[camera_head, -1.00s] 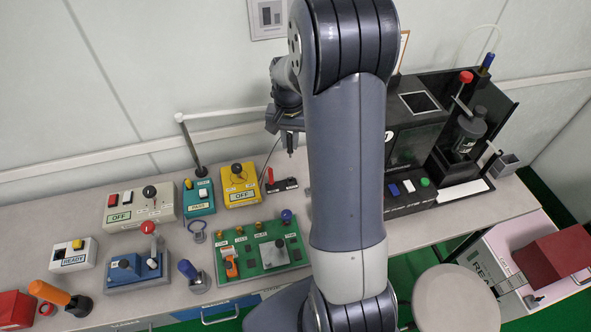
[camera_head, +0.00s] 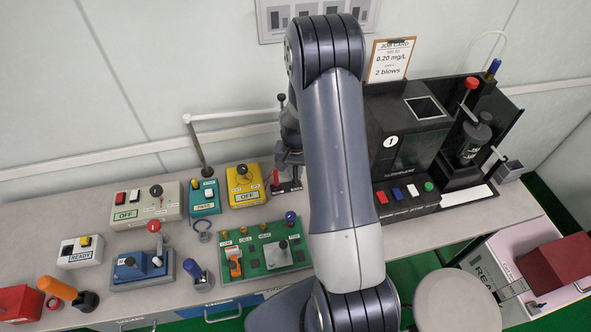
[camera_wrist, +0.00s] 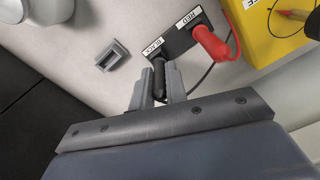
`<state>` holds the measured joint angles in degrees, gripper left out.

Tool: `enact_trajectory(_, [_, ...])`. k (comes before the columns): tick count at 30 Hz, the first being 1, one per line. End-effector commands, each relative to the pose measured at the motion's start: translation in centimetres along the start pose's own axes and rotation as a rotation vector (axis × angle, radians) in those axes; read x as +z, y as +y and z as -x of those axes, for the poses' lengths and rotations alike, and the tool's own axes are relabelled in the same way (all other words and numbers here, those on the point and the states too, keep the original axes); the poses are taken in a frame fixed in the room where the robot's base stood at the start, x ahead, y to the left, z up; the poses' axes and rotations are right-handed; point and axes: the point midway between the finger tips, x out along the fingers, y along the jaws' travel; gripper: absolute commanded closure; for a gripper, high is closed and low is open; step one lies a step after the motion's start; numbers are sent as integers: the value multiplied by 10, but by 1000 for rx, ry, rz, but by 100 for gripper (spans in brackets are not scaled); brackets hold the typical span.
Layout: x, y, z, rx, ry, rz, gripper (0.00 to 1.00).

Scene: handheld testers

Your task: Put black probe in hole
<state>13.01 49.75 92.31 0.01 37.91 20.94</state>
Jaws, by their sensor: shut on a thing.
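The black probe (camera_wrist: 159,77) is a dark ribbed handle between my gripper's (camera_wrist: 158,84) two grey fingers in the wrist view. My gripper is shut on it. The probe's far end meets the black holder block (camera_wrist: 178,42) at the label BLACK; its tip is hidden. The red probe (camera_wrist: 210,42) stands at the same block by the label RED. In the head view my gripper (camera_head: 289,158) is over the holder (camera_head: 287,186), partly hidden by my arm. A small grey piece with a rectangular opening (camera_wrist: 112,55) lies beside the block. I cannot tell which hole is meant.
The yellow box (camera_head: 244,186) stands left of the holder, with teal and grey boxes beyond it. The green board (camera_head: 263,250) lies in front. The black machine (camera_head: 409,145) stands to the right. A dark cable runs near the red probe.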

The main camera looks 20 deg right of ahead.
Motion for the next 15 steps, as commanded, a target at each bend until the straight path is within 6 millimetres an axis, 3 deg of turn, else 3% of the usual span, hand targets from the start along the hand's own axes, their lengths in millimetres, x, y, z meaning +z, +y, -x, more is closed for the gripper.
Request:
enact_trajectory(6, [0,0,-5,0,0,0,100])
enact_trajectory(7, [0,0,-3,0,0,0,84])
enact_trajectory(15, [0,0,-3,0,-1,0,64])
